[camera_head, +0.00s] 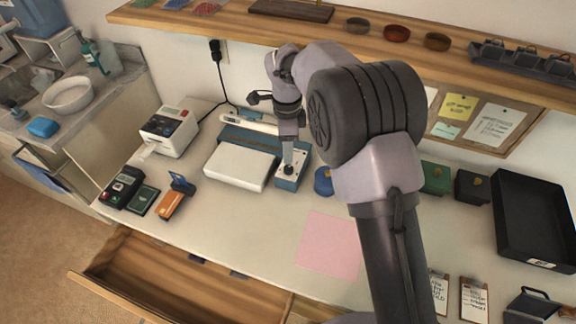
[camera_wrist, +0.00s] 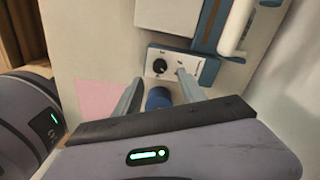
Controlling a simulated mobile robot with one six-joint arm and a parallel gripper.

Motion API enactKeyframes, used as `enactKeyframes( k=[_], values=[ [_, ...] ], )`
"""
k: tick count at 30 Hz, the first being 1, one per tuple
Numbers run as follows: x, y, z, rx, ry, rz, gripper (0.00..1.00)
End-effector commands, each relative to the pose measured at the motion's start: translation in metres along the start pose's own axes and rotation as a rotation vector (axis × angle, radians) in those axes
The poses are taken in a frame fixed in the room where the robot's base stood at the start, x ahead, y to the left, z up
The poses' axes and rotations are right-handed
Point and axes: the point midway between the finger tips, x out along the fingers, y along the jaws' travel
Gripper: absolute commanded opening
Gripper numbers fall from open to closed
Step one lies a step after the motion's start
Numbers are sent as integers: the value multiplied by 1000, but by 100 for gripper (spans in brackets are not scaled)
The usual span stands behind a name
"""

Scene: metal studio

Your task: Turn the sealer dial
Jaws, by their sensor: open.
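The sealer is a blue-grey machine with a white platform (camera_head: 240,165) and a raised white bar. Its control box (camera_head: 293,183) is at its right end, and the panel (camera_wrist: 198,66) also shows in the wrist view. The black round dial (camera_head: 288,171) sits on this panel; in the wrist view the dial (camera_wrist: 159,66) appears between and just beyond my fingertips. My gripper (camera_head: 289,153) points down over the control box. In the wrist view my gripper (camera_wrist: 157,82) is open with nothing between its fingers. I cannot tell whether a finger touches the panel.
A blue round object (camera_head: 323,181) stands right of the control box. A label printer (camera_head: 170,130) is to the left, and a card terminal (camera_head: 122,186) is nearer the front. A pink sheet (camera_head: 330,246) lies flat in front. An open drawer (camera_head: 130,270) juts out below the counter.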

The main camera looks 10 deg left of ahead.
Motion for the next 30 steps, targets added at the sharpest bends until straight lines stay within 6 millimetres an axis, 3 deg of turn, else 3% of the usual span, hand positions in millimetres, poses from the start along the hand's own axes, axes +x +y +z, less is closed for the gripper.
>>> enactKeyframes(
  k=[1, 3, 9, 20, 27, 30],
  values=[
    [20, 0, 0, -1, 0, 2, 48],
    [38, 0, 0, -1, -1, 1, 48],
    [72, 0, 0, -1, -1, 0, 48],
    [78, 0, 0, -1, -1, -1, 48],
    [78, 0, 0, -1, -1, -1, 1],
    [78, 0, 0, -1, -1, -1, 0]
  ],
)
